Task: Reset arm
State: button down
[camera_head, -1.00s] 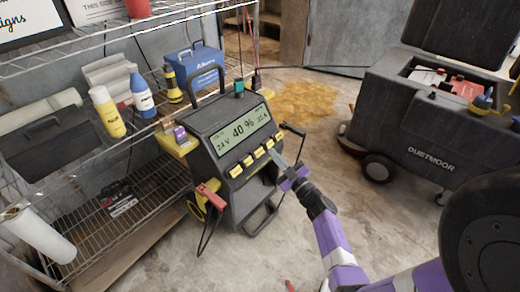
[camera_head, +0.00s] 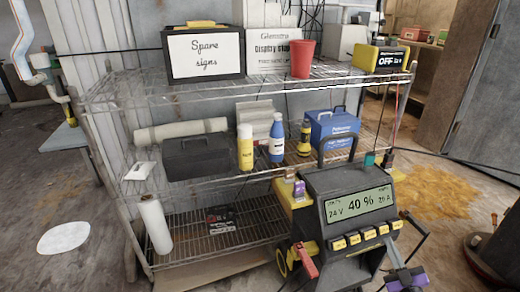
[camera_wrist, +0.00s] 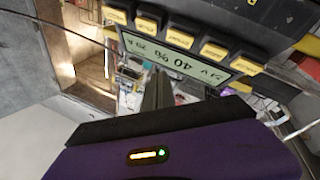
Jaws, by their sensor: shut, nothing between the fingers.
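My gripper (camera_head: 393,253) is at the lower right in the head view, just in front of the dark wheeled charger (camera_head: 340,182). Its purple wrist shows at the bottom edge. In the wrist view the fingers of my gripper (camera_wrist: 158,92) are together with nothing between them, pointing toward the charger's display (camera_wrist: 165,55), which appears upside down. The display (camera_head: 358,205) reads 24 V, 40 % and 20 A, above a row of yellow buttons (camera_head: 354,240). I cannot tell whether the fingertips touch the charger. Most of my arm is out of view.
A wire shelf (camera_head: 215,95) stands behind and left of the charger. It holds a signs box (camera_head: 205,75), a red cup (camera_head: 302,58), bottles (camera_head: 245,148) and a blue box (camera_head: 332,128). A yellow-brown patch (camera_head: 435,192) stains the floor at right. A white disc (camera_head: 63,237) lies at left.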

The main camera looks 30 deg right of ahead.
notch_tip(320, 180, up, 5)
jog(key=s+m+g+h, duration=0.1)
jog(key=s+m+h, duration=0.1)
jog(key=s+h, duration=0.1)
jog(key=s+a+r+m+y, duration=0.1)
jog(key=s+a+r+y, duration=0.15)
jog(key=a, duration=0.95)
jog(key=s+a+r+y, duration=0.2)
jog(key=s+a, duration=0.1)
jog(key=a, duration=1)
jog(key=s+a+r+n+g+y, duration=0.1)
jog(key=s+a+r+y, duration=0.1)
jog(key=s+a+y, duration=0.35)
jog(key=s+a+r+n+g+y, duration=0.1)
jog(key=s+a+r+n+y, duration=0.1)
jog(key=s+a, duration=0.7)
notch_tip(320, 180, up, 23)
jog(key=w+a+p, duration=0.2)
jog(key=p, duration=2)
jog(key=shift+w+f+p, duration=0.2)
jog(key=shift+w+p, duration=0.05)
jog(key=shift+p, duration=0.05)
jog(key=shift+a, duration=0.1)
